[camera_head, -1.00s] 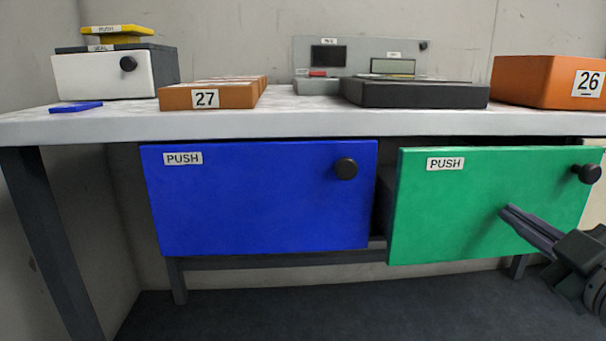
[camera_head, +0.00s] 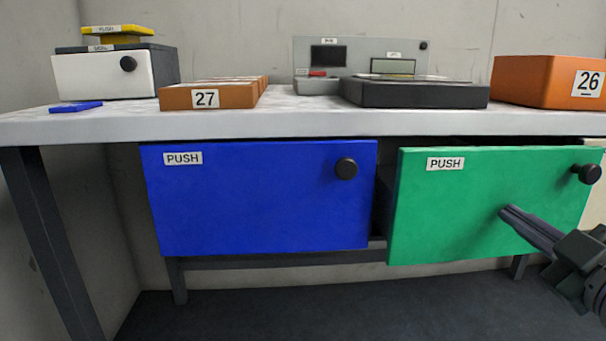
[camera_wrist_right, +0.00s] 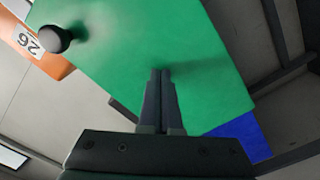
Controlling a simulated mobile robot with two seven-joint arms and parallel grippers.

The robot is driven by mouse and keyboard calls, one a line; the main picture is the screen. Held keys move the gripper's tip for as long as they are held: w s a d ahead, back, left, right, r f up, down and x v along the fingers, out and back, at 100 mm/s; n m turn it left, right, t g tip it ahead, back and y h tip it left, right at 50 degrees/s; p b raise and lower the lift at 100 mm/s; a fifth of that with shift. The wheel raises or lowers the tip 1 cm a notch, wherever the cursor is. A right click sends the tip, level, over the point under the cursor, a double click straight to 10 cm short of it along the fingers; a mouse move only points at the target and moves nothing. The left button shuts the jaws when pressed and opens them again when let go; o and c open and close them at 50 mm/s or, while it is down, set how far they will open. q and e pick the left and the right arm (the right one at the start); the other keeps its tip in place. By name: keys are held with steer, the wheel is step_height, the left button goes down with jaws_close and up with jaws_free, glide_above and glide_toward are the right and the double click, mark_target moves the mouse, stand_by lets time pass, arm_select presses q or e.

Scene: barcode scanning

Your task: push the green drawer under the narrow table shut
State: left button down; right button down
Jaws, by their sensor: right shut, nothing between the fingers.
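The green drawer (camera_head: 470,205) hangs under the right part of the table (camera_head: 230,125). It has a PUSH label at its upper left and a dark round knob at its upper right. Its front stands out from the table, with part of its dark side showing at the left. My right gripper (camera_head: 506,212) is shut and empty, its fingertips at the middle of the green front; whether they touch it I cannot tell. The right wrist view shows the shut fingers (camera_wrist_right: 161,75) against the green front (camera_wrist_right: 150,45). My left gripper is not in view.
A blue drawer (camera_head: 262,200) with a PUSH label and knob is left of the green one. On the table are orange boxes 27 (camera_head: 208,97) and 26 (camera_head: 545,82), a dark flat box (camera_head: 415,94) and a white-fronted box (camera_head: 90,76). The floor below is clear.

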steer(key=shift+w, duration=0.2)
stand_by(0.4)
steer(key=shift+w+a+f+b, duration=0.1)
steer(key=shift+w+a+b, duration=0.05)
steer(key=shift+w+b, duration=1.15)
steer(key=shift+w+a+f+b, duration=0.1)
steer(key=shift+w+b, duration=0.95)
steer(key=shift+w, duration=0.3)
steer(key=shift+s+r+p, duration=0.1)
steer(key=shift+r+p, duration=0.05)
steer(key=shift+p, duration=0.15)
steer(key=s+p, duration=0.2)
steer(key=p, duration=0.1)
steer(key=shift+s+d+r, duration=0.1)
steer(key=shift+s+r, duration=0.15)
steer(key=shift+s, duration=0.15)
steer(key=p, duration=0.7)
glide_toward(492, 203)
steer(key=d, duration=0.2)
steer(key=shift+s+a+f, duration=0.1)
steer(key=shift+s+f, duration=0.3)
